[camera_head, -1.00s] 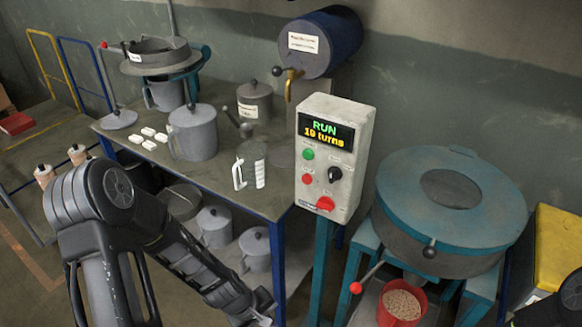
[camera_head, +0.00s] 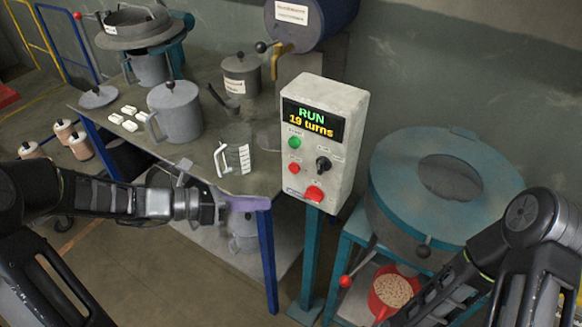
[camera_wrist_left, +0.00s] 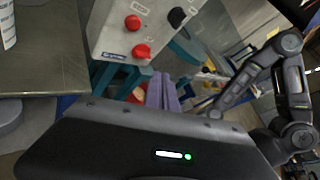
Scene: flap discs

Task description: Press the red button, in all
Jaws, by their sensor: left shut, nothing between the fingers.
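The control box (camera_head: 345,110) stands on a teal post, its display reading "RUN 19 turns". On its face are a small red button (camera_head: 294,169) and a larger red knob-like button (camera_head: 314,194) below it. Both also show in the left wrist view, the small one (camera_wrist_left: 132,23) above the large one (camera_wrist_left: 141,51). My left gripper (camera_head: 262,203) is shut and empty, its purple fingers left of and slightly below the large red button, apart from it. In the left wrist view the fingers (camera_wrist_left: 162,92) point toward the area below the box. My right gripper is out of view.
A green button (camera_head: 295,143) and black selector (camera_head: 323,163) share the panel. The workbench with a grey jug (camera_head: 176,112) and a clear measuring cup (camera_head: 233,158) lies left. A round teal-topped machine (camera_head: 395,175) stands right, with a red bucket (camera_head: 382,308) below.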

